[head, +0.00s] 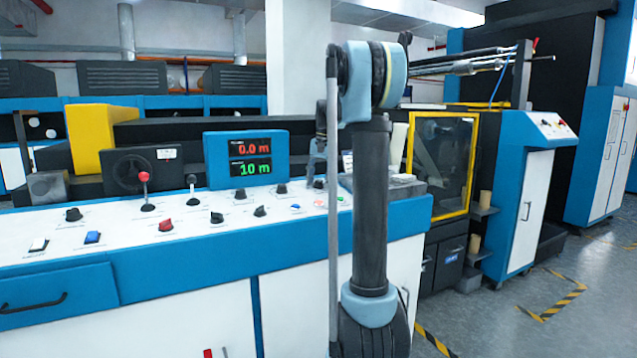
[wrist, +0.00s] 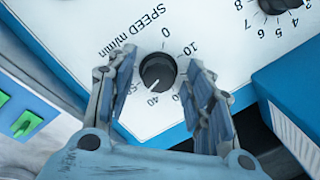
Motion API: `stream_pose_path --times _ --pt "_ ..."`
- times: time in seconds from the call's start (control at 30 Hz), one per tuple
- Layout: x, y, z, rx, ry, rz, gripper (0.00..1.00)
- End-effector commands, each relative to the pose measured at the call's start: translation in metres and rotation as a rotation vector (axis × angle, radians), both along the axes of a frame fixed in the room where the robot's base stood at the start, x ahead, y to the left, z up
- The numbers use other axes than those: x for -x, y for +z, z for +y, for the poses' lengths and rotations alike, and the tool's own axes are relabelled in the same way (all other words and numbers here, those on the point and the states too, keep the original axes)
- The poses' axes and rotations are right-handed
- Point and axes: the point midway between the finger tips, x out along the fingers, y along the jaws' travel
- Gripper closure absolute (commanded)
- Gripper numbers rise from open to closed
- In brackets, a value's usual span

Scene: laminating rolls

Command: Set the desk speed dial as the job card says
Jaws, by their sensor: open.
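The speed dial (wrist: 157,70) is a round black knob on a white panel, lettered "SPEED m/min", upside down in the wrist view. Around it I read 0, 10 and 40; other numbers are partly hidden by a finger. Its white pointer mark faces roughly toward the 40. My gripper (wrist: 160,88) is open, with one finger on each side of the knob; I cannot tell whether they touch it. In the head view my gripper (head: 317,160) hangs over the right part of the desk. I cannot make out a readable job card.
The desk (head: 130,240) holds several knobs, switches and a red-topped lever (head: 145,190). A display (head: 247,158) reads 0.0 m and 10 m. In the wrist view another numbered knob (wrist: 277,5) is at upper right, and a blue block (wrist: 290,85) stands right of the fingers.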

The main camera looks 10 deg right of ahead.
Motion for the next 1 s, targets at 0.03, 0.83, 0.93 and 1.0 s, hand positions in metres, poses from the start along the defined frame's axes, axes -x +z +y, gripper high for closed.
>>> stream_pose_path --times 0.03,0.83,0.93,1.0 --pt "0.0 0.0001 0.0 0.0 0.0 0.0 0.52" --pt "-0.0004 -0.0001 0.0012 0.024 0.157 -0.008 0.96" --pt "-0.0003 -0.0002 0.0014 0.037 0.226 -0.012 0.96" --pt "-0.0003 -0.0003 0.0015 0.044 0.275 -0.015 0.96"
